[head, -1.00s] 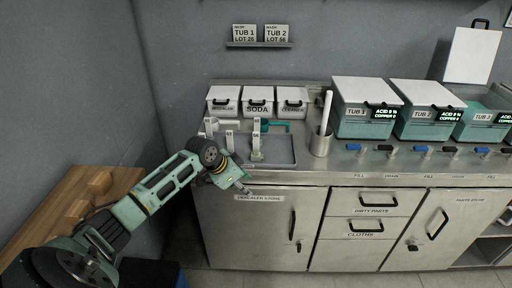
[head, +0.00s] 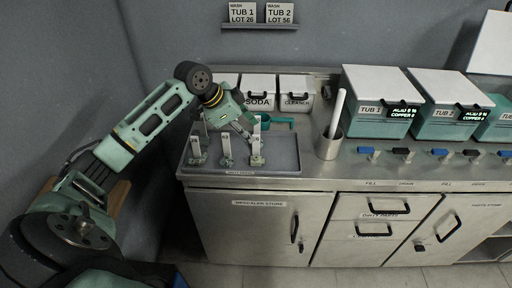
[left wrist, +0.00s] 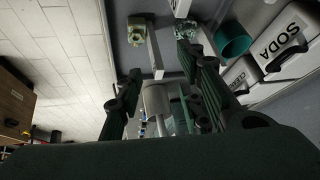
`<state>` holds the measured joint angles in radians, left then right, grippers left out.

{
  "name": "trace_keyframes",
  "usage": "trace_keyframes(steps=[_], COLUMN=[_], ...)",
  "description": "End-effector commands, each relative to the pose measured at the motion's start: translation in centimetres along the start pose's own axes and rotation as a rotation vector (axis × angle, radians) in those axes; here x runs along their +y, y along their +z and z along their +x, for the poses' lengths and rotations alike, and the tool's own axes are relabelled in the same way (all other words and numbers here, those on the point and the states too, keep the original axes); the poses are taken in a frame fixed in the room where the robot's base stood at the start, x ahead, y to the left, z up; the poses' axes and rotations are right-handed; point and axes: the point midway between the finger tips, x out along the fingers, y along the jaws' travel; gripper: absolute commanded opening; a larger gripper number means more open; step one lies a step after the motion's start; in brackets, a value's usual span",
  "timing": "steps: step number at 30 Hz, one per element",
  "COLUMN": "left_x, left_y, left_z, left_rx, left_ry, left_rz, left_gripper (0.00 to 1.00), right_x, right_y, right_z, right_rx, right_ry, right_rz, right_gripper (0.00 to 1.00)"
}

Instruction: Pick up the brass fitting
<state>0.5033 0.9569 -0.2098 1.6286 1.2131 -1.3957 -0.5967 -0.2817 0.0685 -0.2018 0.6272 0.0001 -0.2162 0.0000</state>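The brass fitting (head: 257,160), small and dull yellow-green, is at the foot of the rightmost white upright on the grey tray (head: 280,167). In the left wrist view it shows at the top (left wrist: 137,30), beyond the fingers. My left gripper (head: 246,137) is over the tray, pointing down and right, just above and left of the fitting. In the left wrist view its fingers (left wrist: 160,68) are apart, with a white upright and a grey cylinder seen between them. The fitting appears outside the grip. My right gripper is not in view.
Two more white uprights with fittings at their feet (head: 197,159) (head: 226,160) stand on the tray. A metal canister (head: 328,146) stands right of the tray.

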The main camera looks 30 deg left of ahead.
Motion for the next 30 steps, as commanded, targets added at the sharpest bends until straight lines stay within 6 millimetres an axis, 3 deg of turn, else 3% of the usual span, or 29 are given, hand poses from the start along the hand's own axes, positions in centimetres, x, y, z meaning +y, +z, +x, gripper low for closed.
trace_keyframes(steps=[11,16,23,30], left_x=[0.2,0.1,0.1,0.1], left_y=[0.1,0.3,0.4,0.4], left_z=[4.8,6.7,7.0,7.0], left_rx=[-0.002,-0.001,-0.001,-0.001], left_ry=[0.004,0.001,-0.001,-0.001], left_rz=[-0.003,-0.002,-0.001,-0.001], left_gripper=[0.35,0.35,0.35,0.15], right_x=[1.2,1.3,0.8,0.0], right_y=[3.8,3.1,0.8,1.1], right_z=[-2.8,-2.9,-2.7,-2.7], right_rx=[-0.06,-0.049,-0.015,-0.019], right_ry=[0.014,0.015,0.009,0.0], right_rz=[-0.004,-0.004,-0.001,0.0], right_gripper=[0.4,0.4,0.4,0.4])
